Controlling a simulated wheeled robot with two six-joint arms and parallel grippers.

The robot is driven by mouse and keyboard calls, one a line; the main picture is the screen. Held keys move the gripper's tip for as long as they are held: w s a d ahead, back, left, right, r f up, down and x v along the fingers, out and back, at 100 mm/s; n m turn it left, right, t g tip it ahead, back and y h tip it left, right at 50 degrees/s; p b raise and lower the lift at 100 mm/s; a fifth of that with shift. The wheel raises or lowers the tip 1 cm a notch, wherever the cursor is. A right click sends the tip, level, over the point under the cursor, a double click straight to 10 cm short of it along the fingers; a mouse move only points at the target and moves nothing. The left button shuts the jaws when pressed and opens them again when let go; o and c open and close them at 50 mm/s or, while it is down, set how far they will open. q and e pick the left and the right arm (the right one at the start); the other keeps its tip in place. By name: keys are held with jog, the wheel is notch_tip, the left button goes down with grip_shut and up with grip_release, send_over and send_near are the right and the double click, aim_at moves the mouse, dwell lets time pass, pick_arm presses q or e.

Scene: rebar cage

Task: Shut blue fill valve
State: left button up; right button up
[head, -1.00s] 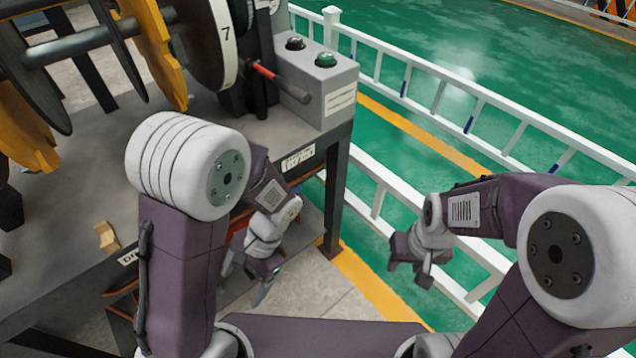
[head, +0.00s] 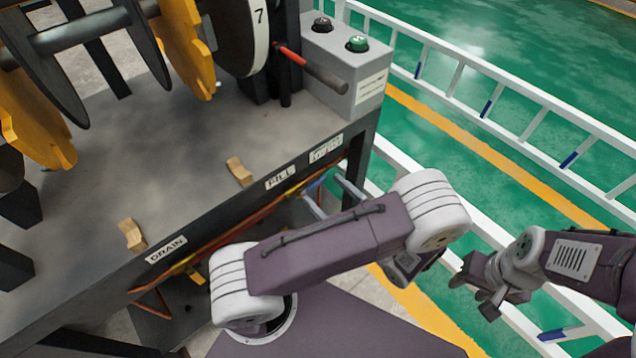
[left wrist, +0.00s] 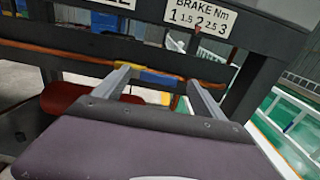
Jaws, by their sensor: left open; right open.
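A small blue part, apparently the blue fill valve's handle (head: 316,183), shows under the bench edge near the FILL label (head: 280,178). My left gripper (head: 321,187) is open, its two grey fingers pointing in under the edge by the blue part. In the left wrist view the open fingers (left wrist: 159,77) reach toward an orange pipe. A yellow and blue fitting (left wrist: 152,76) shows between the fingertips; I cannot tell whether they touch it. My left upper arm hides part of the space below the bench. My right gripper (head: 478,288) is open and empty, at the right.
In the left wrist view a red part (left wrist: 72,100) lies left of the fingers. A white railing (head: 480,105) stands at right.

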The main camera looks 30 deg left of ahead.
aim_at(316, 184)
pick_arm(q)
jog(key=b+x, duration=0.1)
jog(key=x, duration=0.3)
jog(key=shift+a, duration=0.25)
grip_shut()
